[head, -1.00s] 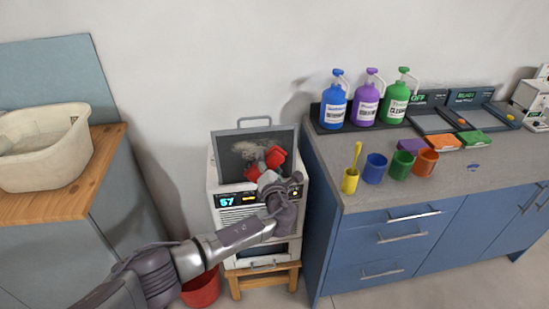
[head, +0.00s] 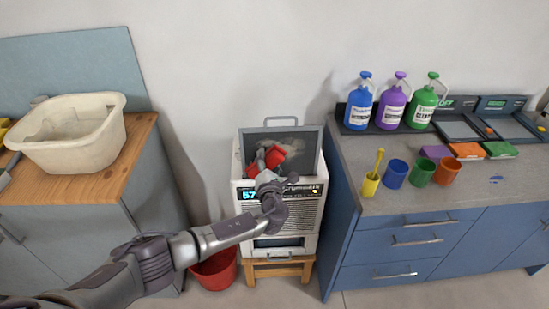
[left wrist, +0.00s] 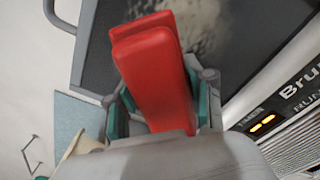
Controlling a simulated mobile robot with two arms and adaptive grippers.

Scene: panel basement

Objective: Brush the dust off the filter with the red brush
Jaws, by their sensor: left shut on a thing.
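The red brush (head: 274,157) is held in my left gripper (head: 267,173) in front of the filter, a dark framed panel (head: 306,153) standing tilted on top of a white machine. In the left wrist view the red brush (left wrist: 155,75) lies between the green-padded fingers of my left gripper (left wrist: 160,108). A pale patch of dust (left wrist: 200,22) shows on the filter (left wrist: 245,65) beyond the brush. I cannot tell whether the brush touches the filter. Part of the dust is hidden behind the brush. My right gripper is out of view.
The white machine (head: 306,215) with a lit display stands on a wooden stool (head: 278,271). A red bucket (head: 215,270) is at its left. A blue cabinet (head: 345,235) with cups and bottles stands close at the right. A cream basin (head: 75,150) sits on the left counter.

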